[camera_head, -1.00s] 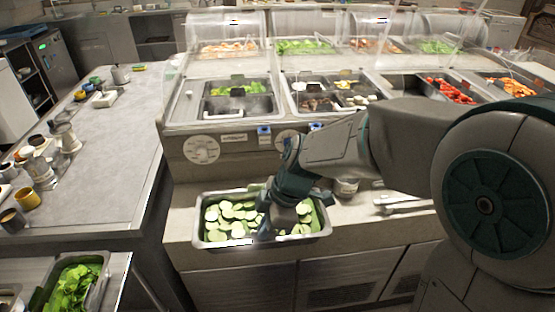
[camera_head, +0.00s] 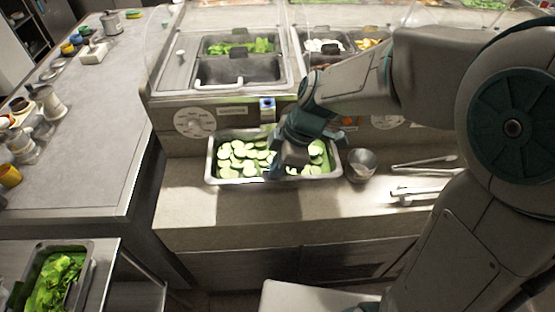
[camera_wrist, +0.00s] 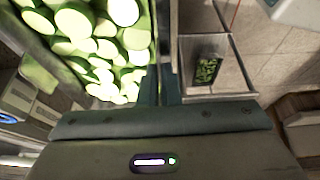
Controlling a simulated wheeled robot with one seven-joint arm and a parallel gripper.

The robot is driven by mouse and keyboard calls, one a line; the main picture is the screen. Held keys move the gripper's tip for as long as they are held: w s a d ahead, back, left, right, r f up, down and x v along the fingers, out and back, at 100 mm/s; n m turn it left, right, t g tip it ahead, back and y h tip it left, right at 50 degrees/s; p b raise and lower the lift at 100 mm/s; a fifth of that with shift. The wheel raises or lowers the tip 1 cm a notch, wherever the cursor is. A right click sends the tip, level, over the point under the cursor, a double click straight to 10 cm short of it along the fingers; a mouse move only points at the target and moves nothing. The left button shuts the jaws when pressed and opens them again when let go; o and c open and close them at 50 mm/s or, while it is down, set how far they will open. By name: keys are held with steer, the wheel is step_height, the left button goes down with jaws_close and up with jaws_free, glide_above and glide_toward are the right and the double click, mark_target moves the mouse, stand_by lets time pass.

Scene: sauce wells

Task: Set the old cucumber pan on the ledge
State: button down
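The cucumber pan (camera_head: 212,180) is a metal pan of sliced cucumber at the ledge (camera_head: 185,210), close to the front panel of the sauce counter. It looks level; I cannot tell whether its base rests on the ledge or hangs just above. A dark shadow lies in front of it. My gripper (camera_head: 280,172) points down at the pan's front wall, right of its middle. In the wrist view, the cucumber slices (camera_wrist: 95,45) fill the left side, and my gripper (camera_wrist: 162,88) is closed around the pan's wall. My fingers hide part of the front rim.
A small metal cup (camera_head: 361,166) stands just right of the pan, with tongs (camera_head: 425,190) beyond. An empty well (camera_head: 240,72) is in the counter above. A lettuce pan (camera_head: 58,280) sits on a cart at lower left. The ledge is clear left of the pan.

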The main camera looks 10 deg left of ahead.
mark_target(279, 176)
steer(key=shift+f+b, duration=1.5)
steer(key=shift+f, duration=1.1)
step_height(279, 176, down, 4)
steer(key=b, duration=0.4)
steer(key=shift+r, duration=0.2)
steer(key=shift+f+b, duration=0.4)
steer(key=shift+b, duration=0.35)
steer(key=c, duration=1.6)
jaws_free()
steer(key=shift+o, duration=0.2)
steer(key=v, duration=1.3)
steer(key=shift+d+r+p, duration=0.15)
steer(key=shift+r+p, duration=0.2)
